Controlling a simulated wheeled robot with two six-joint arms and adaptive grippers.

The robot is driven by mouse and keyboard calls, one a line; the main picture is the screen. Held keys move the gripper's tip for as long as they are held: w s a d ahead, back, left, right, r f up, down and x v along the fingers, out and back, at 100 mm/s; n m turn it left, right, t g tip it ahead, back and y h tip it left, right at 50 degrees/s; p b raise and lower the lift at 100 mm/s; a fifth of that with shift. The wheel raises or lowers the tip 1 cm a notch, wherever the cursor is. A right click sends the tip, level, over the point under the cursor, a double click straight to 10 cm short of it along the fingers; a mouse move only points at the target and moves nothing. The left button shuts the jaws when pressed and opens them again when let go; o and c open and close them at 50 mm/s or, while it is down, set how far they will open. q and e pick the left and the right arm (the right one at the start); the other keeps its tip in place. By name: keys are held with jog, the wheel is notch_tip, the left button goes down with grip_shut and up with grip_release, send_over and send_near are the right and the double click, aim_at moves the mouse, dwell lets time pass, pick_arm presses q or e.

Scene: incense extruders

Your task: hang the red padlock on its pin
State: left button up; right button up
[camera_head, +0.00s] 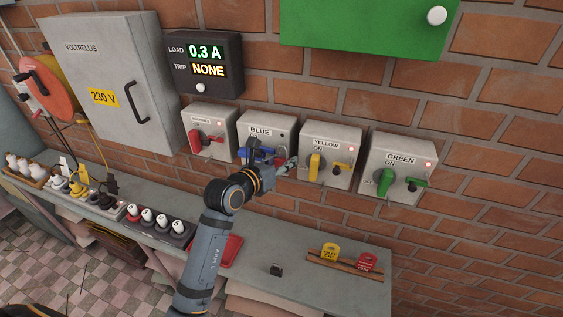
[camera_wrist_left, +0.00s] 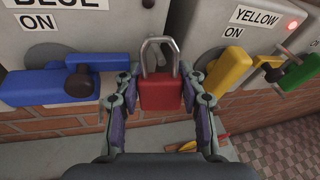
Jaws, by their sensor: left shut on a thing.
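The red padlock (camera_wrist_left: 160,93) is in the left wrist view, upright with its metal shackle on top. My left gripper (camera_wrist_left: 160,100) is shut on its body, one finger at each side. In the head view my left gripper (camera_head: 288,166) is in front of the wall, at the lower right of the BLUE switch box (camera_head: 284,122); the padlock is hard to make out there. The blue handle (camera_wrist_left: 62,86) is left of the padlock, apart from it. A small dark round part (camera_wrist_left: 148,3) on the BLUE box is above the shackle; I cannot tell if it is the pin. My right gripper is not in view.
The YELLOW box (camera_head: 341,146) and GREEN box (camera_head: 423,159) are to the right, with handles sticking out. A red-handled box (camera_head: 206,118) is on the left. Below, the bench (camera_head: 315,295) bears a red tray (camera_head: 232,250) and a tag rack (camera_head: 335,262).

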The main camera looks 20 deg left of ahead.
pick_arm(q)
jog(key=shift+r, duration=0.1)
jog(key=o, duration=1.3)
jog(key=shift+w, duration=0.3)
jog(key=shift+w+f, duration=0.15)
jog(key=shift+f, duration=0.05)
jog(key=shift+s, duration=0.25)
